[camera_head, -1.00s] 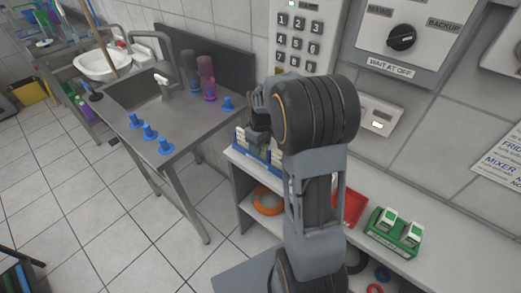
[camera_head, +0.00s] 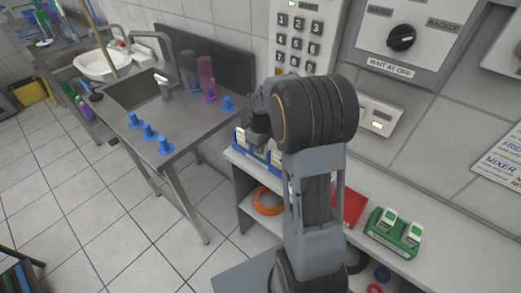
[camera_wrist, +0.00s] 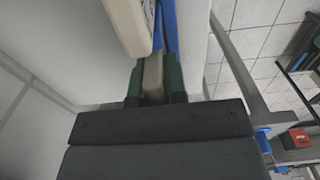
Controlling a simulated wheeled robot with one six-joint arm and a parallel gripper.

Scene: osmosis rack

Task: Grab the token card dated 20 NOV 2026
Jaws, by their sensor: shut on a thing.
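My gripper (camera_wrist: 153,78) has green fingertips shut on a pale card (camera_wrist: 153,82), seen edge-on in the wrist view. A blue holder (camera_wrist: 170,28) lies just beyond the fingertips, and a larger cream card (camera_wrist: 128,24) is beside it. In the head view, my gripper (camera_head: 259,128) is at the blue card holders on the shelf top, close to the pale cards (camera_head: 241,138). My wrist and arm hide part of the holders. No date can be read on any card, and I cannot tell whether the held card is clear of the holder.
A white shelf unit (camera_head: 455,243) bears a red tray (camera_head: 351,207) and a green holder (camera_head: 393,232) right of my arm. A steel sink table (camera_head: 186,131) with blue pegs stands to the left. The wall with a keypad (camera_head: 300,38) rises close behind.

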